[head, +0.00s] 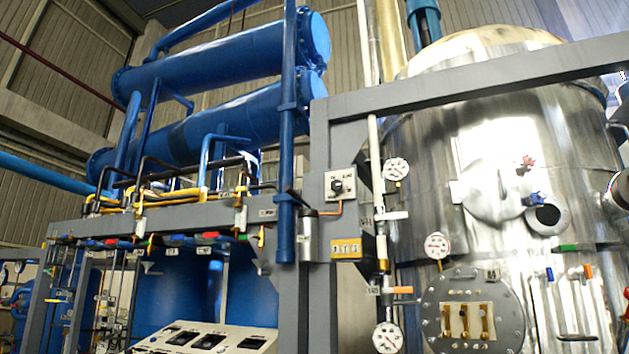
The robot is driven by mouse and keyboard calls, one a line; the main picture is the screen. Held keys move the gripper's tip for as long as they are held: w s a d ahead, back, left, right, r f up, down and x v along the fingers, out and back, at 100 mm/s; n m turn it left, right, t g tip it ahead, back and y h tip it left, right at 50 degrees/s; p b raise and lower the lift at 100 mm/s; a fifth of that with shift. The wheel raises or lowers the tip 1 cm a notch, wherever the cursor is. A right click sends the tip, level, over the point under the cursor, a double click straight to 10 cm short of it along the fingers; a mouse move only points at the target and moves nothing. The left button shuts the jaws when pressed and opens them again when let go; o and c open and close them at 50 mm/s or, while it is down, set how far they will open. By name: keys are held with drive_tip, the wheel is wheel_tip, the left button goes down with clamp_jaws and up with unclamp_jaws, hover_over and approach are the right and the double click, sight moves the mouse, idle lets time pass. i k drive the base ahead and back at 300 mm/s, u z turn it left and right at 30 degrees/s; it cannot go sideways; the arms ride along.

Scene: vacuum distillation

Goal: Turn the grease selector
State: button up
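A small pale box with a round black knob (337,186) is mounted on the grey upright beam, right of the thick blue vertical pipe. Small lettering stands above the knob, too small to read, so I cannot confirm that this is the grease selector. The knob's pointer direction is also too small to tell. A conduit runs down from the box. My gripper does not show in the head view, and nothing touches the knob.
A large steel vessel (465,170) with gauges, coloured valve handles and a round hatch fills the right. A yellow label plate (345,249) is below the knob box. A sloped control panel (205,338) stands low at left. Blue horizontal tanks (235,62) are overhead.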

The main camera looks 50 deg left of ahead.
sight(336, 185)
drive_tip(key=u, duration=1.2)
